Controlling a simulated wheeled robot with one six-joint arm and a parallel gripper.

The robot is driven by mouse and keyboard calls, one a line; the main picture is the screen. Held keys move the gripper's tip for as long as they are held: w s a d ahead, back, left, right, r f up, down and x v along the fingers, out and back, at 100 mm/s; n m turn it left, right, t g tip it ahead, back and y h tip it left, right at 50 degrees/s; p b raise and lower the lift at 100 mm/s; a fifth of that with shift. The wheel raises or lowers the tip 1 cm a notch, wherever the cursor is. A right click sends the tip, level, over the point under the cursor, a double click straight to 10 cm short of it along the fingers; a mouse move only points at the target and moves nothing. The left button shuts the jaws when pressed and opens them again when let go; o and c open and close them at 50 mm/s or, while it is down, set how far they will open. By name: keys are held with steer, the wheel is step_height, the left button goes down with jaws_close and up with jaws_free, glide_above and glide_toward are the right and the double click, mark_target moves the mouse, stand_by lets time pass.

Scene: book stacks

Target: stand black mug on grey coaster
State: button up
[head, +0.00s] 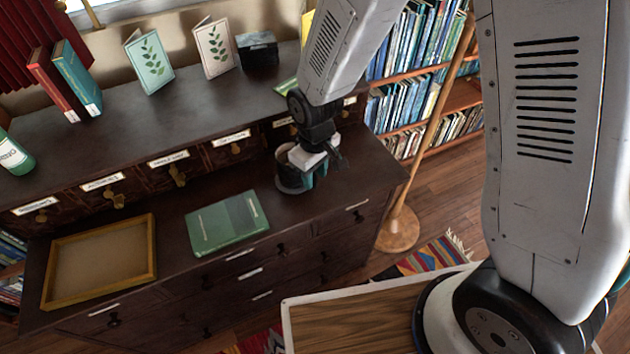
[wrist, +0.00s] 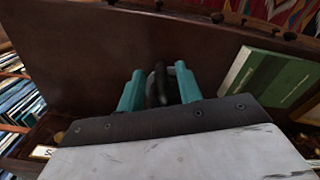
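The black mug (head: 287,181) stands on the dark cabinet top near its right end, partly covered by my gripper in the head view. My gripper (head: 318,176) is down at the mug. In the wrist view its two teal fingers (wrist: 159,90) are spread apart. A narrow black part of the mug (wrist: 157,84), likely its handle, shows between them, with a little space at the sides. The rest of the mug is hidden there by the gripper body. I cannot make out the grey coaster in either view.
A green book (head: 226,223) lies left of the mug; it also shows in the wrist view (wrist: 268,78). A wooden-framed tray (head: 100,262) lies farther left. Small labelled drawers and a raised shelf (head: 190,110) with books and cards stand behind. A lamp pole (head: 432,130) rises at right.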

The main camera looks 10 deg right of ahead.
step_height(320, 180, up, 8)
steer(key=shift+r, duration=0.1)
steer(key=shift+d+r, duration=0.15)
steer(key=shift+r, duration=0.2)
steer(key=s+d+r+m+t, duration=0.1)
steer(key=s+d+r+m, duration=0.6)
steer(key=s+d+r, duration=1.1)
steer(key=shift+s+r+m, duration=0.3)
steer(key=shift+s+r, duration=0.35)
steer(key=shift+s, duration=0.25)
steer(key=shift+o, duration=0.2)
stand_by(0.5)
